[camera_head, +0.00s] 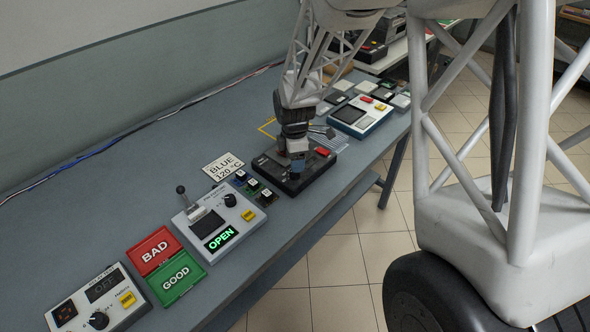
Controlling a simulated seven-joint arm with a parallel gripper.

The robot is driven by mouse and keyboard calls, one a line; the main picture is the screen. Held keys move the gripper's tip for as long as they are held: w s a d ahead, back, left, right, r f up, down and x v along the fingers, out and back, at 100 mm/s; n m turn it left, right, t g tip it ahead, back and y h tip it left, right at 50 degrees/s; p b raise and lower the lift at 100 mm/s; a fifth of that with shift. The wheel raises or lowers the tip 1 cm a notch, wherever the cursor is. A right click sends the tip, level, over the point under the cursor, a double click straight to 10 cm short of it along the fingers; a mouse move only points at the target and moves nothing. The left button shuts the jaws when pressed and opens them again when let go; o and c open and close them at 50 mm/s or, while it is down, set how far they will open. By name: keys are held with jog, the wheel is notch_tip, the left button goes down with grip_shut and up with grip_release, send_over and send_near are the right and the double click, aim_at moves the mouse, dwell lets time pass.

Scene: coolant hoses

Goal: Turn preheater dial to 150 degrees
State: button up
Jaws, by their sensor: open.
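A light-grey box (98,300) at the lower left, cut by the picture's bottom edge, looks like the preheater; its label is too small to read surely. It has a black round dial (98,320), a dark display (103,285) that seems to read OFF, a yellow button (127,299) and a dark round opening (65,313). The dial's setting is too small to read. My gripper (297,163) points down over a black device (268,166) mid-table, well away from the dial. It is open; its fingertips are hard to make out.
Red BAD (155,250) and green GOOD (177,278) trays lie right of the preheater. Beyond stands a lever box (203,247) showing OPEN. A card (223,167) reads BLUE 120 °C. Small coloured blocks (254,186) sit beside the black device. A screen unit (348,115) stands farther back.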

jog(key=shift+s+f, duration=0.1)
jog(key=shift+f, duration=2.15)
jog(key=c, duration=0.9)
